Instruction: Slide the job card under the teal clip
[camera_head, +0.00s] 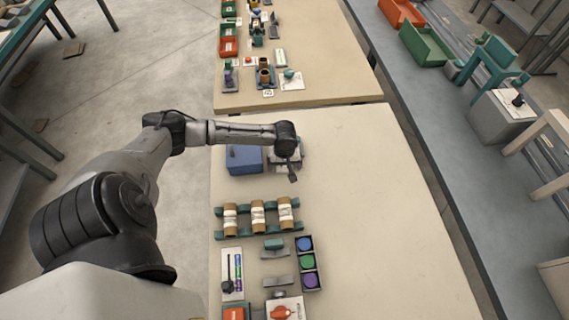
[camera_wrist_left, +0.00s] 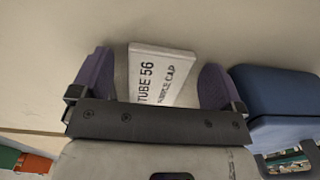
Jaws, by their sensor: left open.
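The job card (camera_wrist_left: 158,78), white with black print reading "TUBE 56" and "PURPLE CAP", shows in the left wrist view. It lies between the two purple fingers of my left gripper (camera_wrist_left: 160,85), which are spread apart with a gap on either side. In the head view my left gripper (camera_head: 292,174) is over the table just right of the blue box, and the arm partly hides what is beneath it. A small teal piece on a grey base, probably the teal clip (camera_head: 274,244), sits nearer on the table, below the tube rack. My right gripper is not in view.
The blue box (camera_head: 244,160) stands close beside the left gripper; it also shows in the wrist view (camera_wrist_left: 278,92). A teal rack with three brown tubes (camera_head: 258,216) lies nearer. A dark tray with coloured round pieces (camera_head: 307,264) is beside the clip. The table's right side is clear.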

